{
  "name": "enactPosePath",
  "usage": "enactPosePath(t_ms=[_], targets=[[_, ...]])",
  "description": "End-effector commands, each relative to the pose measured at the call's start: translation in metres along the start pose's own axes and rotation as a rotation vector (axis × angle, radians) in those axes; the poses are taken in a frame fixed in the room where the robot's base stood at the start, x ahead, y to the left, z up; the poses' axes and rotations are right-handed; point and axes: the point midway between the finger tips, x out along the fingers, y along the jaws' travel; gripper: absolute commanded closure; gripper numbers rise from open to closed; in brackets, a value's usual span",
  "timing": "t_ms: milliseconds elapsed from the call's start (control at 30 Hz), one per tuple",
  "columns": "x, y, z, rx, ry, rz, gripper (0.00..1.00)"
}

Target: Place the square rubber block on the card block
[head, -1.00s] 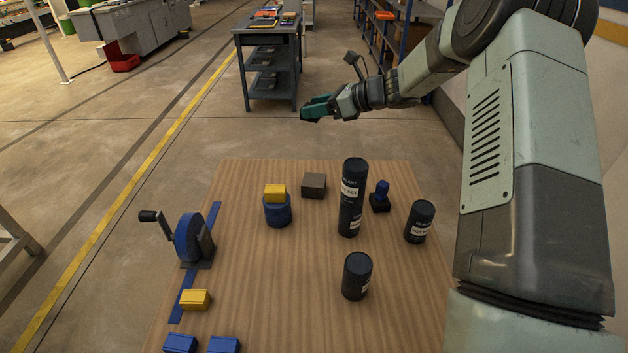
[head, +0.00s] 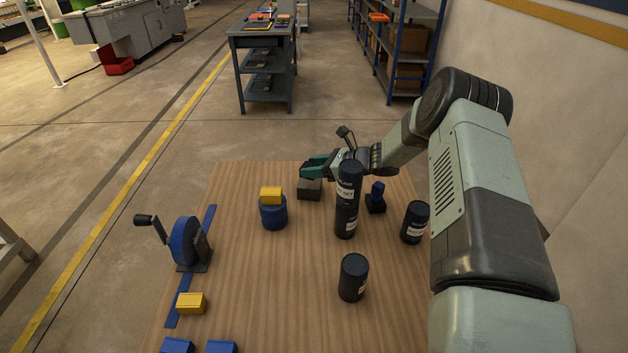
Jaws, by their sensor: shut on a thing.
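My gripper (head: 312,172), with teal parts at its end, is at the far edge of the wooden table, just over a dark grey-brown block (head: 309,191). The gripper is shut on the square rubber block, which is small and hard to make out between the dark fingers and the block below. The dark grey-brown block lies flat and seems to be the card block; its top is partly covered by my gripper. I cannot tell whether the gripper or its load touches it.
A tall black canister (head: 346,212) stands close to the right of the dark block. A blue cylinder (head: 273,214) with a yellow block (head: 271,195) on top stands to its left. Shorter black canisters (head: 353,278) (head: 415,222) and a hand-crank wheel (head: 187,243) stand nearer. The table's middle is clear.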

Motion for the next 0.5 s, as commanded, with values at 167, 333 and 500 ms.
enactPosePath(t_ms=[167, 333, 500], targets=[[0.005, 0.000, -0.011, 0.000, -0.001, 0.000, 0.79], [0.013, 0.000, -0.031, 0.001, -0.001, 0.000, 0.79], [0.019, 0.000, -0.046, 0.000, -0.001, 0.000, 0.79]])
